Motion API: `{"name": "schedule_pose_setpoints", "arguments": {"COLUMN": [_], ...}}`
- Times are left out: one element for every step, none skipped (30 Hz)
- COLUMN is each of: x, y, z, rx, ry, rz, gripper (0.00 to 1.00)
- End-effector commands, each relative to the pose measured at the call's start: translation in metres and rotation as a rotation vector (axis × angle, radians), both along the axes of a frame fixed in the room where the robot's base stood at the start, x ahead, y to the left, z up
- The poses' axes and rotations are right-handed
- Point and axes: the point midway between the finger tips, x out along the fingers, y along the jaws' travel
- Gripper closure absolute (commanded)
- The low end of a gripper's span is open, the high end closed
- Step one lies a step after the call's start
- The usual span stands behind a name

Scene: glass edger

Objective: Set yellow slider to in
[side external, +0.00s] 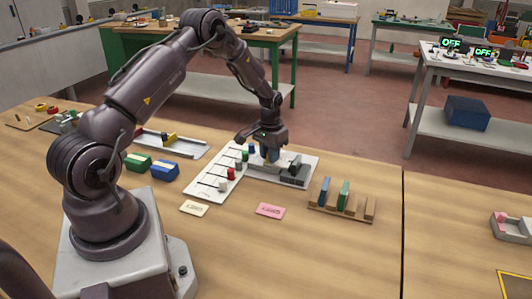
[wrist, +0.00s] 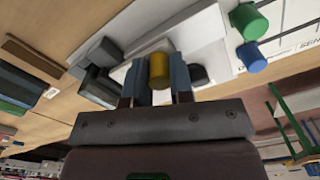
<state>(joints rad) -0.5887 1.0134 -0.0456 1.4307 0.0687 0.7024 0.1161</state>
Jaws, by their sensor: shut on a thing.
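The white slider panel (side external: 206,186) lies on the wooden table, with colored knobs standing along its slots. My gripper (side external: 268,156) points down over the panel's back part. In the wrist view the yellow slider knob (wrist: 159,70) sits between the two fingers of my gripper (wrist: 160,80), which are shut on it. In the side view the yellow knob is hidden by my gripper. A green knob (wrist: 249,20) and a blue knob (wrist: 251,55) stand beside the grip in the wrist view. A red knob (side external: 231,174) and a white knob (side external: 222,185) stand toward the panel's front.
Dark grey blocks (side external: 294,171) sit on the panel's right part, close to my gripper. A wooden rack (side external: 352,210) stands to the right. Cream (side external: 194,208) and pink (side external: 270,211) cards lie in front. Green (side external: 138,161) and blue (side external: 165,170) blocks lie left.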

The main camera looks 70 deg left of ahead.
Motion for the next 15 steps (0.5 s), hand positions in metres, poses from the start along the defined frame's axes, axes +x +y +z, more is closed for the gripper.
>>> {"name": "schedule_pose_setpoints", "arguments": {"x": [0.0047,0.0049,0.0051,0.0051,0.0049,0.0046,0.0043,0.0041,0.0039,0.0037,0.0036,0.0034,0.0032,0.0032,0.0032], "y": [-0.0048,-0.0050,-0.0052,-0.0051,-0.0049,-0.0046,-0.0043,-0.0041,-0.0039,-0.0038,-0.0036,-0.0034,-0.0033,-0.0031,-0.0029], "z": [0.0008,0.0008,0.0009,0.0009,0.0009,0.0008,0.0008,0.0007,0.0007,0.0006,0.0006,0.0006,0.0009,0.0016,0.0034], "rx": [-0.006,-0.006,-0.006,-0.006,-0.005,-0.006,-0.005,-0.005,-0.004,-0.004,-0.004,-0.004,-0.004,-0.003,-0.003], "ry": [-0.010,-0.010,-0.011,-0.011,-0.011,-0.010,-0.010,-0.010,-0.008,-0.008,-0.008,-0.008,-0.007,-0.008,-0.008], "rz": [-0.005,-0.006,-0.006,-0.006,-0.006,-0.005,-0.005,-0.005,-0.005,-0.005,-0.004,-0.004,-0.004,-0.004,-0.004], "gripper": [1.00,0.76,0.67,0.60,0.53,0.53,0.53,0.53,0.53,0.53,0.53,0.53,0.53,0.53,0.53]}}
